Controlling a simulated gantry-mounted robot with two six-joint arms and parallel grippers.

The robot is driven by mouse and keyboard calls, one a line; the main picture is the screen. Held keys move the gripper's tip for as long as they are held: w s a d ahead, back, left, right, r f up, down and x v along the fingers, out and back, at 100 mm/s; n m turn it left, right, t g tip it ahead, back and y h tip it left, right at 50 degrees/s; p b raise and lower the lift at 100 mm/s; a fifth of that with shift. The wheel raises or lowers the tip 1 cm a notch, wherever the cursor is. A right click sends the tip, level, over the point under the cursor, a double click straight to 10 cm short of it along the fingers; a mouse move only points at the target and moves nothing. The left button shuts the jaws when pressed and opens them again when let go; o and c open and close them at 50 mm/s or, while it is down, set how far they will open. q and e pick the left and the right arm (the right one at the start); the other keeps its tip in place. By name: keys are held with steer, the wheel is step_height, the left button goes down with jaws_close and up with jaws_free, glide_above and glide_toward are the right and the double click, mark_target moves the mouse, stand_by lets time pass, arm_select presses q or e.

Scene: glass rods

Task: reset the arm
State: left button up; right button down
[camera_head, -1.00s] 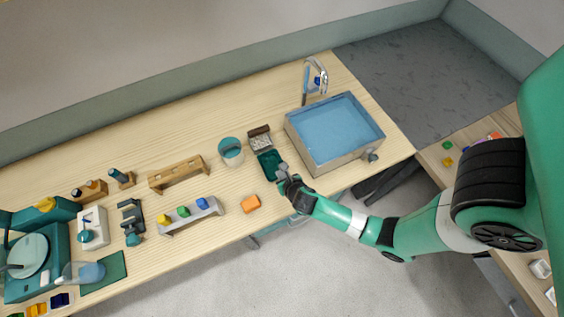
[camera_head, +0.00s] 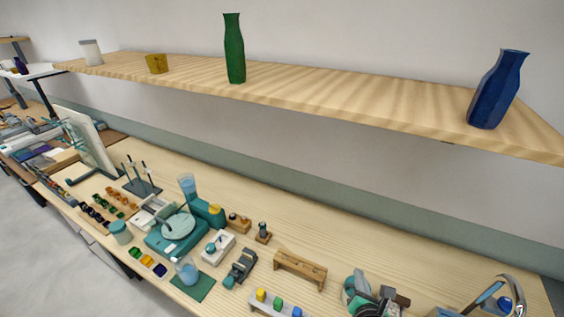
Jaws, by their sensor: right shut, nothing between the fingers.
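My left gripper is not in view.
A wooden rack (camera_head: 300,268) stands left of the gripper, and a holder with coloured blocks (camera_head: 279,304) is in front of it. The faucet (camera_head: 495,292) is at right. A wooden shelf (camera_head: 330,88) with vases (camera_head: 234,50) spans above the bench.

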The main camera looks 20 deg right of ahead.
steer(key=w+a+r+m+t+y+p, duration=0.1)
steer(key=w+a+r+m+t, duration=0.15)
steer(key=r, duration=0.95)
steer(key=w+a+r+m+t, duration=0.1)
steer(key=a+r+m+t, duration=0.2)
steer(key=r, duration=1)
steer(key=w+a+r+m+t+y+p, duration=0.1)
steer(key=w+a+r+m+t, duration=0.15)
steer(key=r, duration=0.95)
steer(key=s+a+r+m+t+y, duration=0.3)
steer(key=s+r+m, duration=0.4)
steer(key=r, duration=0.3)
steer(key=s+a+r+m+t+y, duration=0.3)
steer(key=s+r+m, duration=0.4)
steer(key=r+m, duration=0.3)
steer(key=shift+s+a+r+t+y, duration=0.35)
steer(key=shift+a+r+t, duration=0.25)
steer(key=shift+t, duration=0.4)
